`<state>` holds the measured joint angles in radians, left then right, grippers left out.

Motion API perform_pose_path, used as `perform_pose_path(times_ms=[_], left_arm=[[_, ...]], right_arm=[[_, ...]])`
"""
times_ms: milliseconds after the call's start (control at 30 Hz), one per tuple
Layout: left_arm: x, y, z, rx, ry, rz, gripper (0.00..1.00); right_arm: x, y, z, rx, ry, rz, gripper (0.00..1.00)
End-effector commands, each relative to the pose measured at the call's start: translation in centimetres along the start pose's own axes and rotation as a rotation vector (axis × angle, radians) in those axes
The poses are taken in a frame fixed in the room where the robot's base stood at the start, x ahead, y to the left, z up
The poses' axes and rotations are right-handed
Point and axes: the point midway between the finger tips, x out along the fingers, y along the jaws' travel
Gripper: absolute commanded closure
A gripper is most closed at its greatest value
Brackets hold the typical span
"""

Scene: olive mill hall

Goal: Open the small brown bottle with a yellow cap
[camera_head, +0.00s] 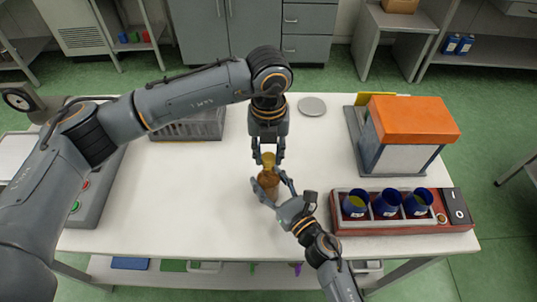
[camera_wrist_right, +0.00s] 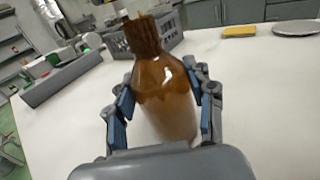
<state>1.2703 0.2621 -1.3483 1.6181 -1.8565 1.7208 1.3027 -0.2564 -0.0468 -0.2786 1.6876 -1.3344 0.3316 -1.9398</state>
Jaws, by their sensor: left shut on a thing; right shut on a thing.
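The small brown bottle (camera_head: 269,181) stands near the middle of the white table. My right gripper (camera_head: 271,187) is shut on its body. In the right wrist view the bottle (camera_wrist_right: 165,88) is between both fingers (camera_wrist_right: 163,105), tilted in the picture, and its ribbed brown neck (camera_wrist_right: 143,35) is bare. The yellow cap (camera_head: 268,159) is between the fingertips of my left gripper (camera_head: 268,158), which points down from above and is shut on it. The cap is off the neck, above the bottle; how large the gap is I cannot tell.
A grey crate (camera_head: 190,126) stands behind left, a round grey plate (camera_head: 312,106) behind. At right are an orange-topped box (camera_head: 412,120) and a red rack (camera_head: 350,226) with blue cups (camera_head: 388,203). A yellow pad (camera_wrist_right: 240,31) lies near the plate. The front table area is clear.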

Motion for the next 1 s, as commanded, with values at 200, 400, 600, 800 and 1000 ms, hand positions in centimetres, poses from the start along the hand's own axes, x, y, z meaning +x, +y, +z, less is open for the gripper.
perform_pose_path(times_ms=[200,400,600,800,1000], left_arm=[[-2.7,0.0,0.0,0.001,-0.002,-0.001,1.0],[-3.0,0.0,0.0,0.001,0.0,0.0,1.0],[-3.0,0.0,0.0,0.001,0.0,0.0,1.0],[-3.0,0.0,0.0,0.001,0.0,0.0,1.0],[-3.0,0.0,0.0,0.001,0.0,0.0,1.0]], right_arm=[[-0.1,0.0,-0.2,0.0,0.003,0.0,1.0],[-0.1,0.0,-0.2,0.0,0.003,0.0,1.0],[0.0,0.0,-0.1,0.0,0.003,0.0,0.2],[0.0,0.0,-0.1,0.0,0.001,0.0,0.2],[-0.7,0.0,-0.1,0.0,0.003,0.0,0.2]])
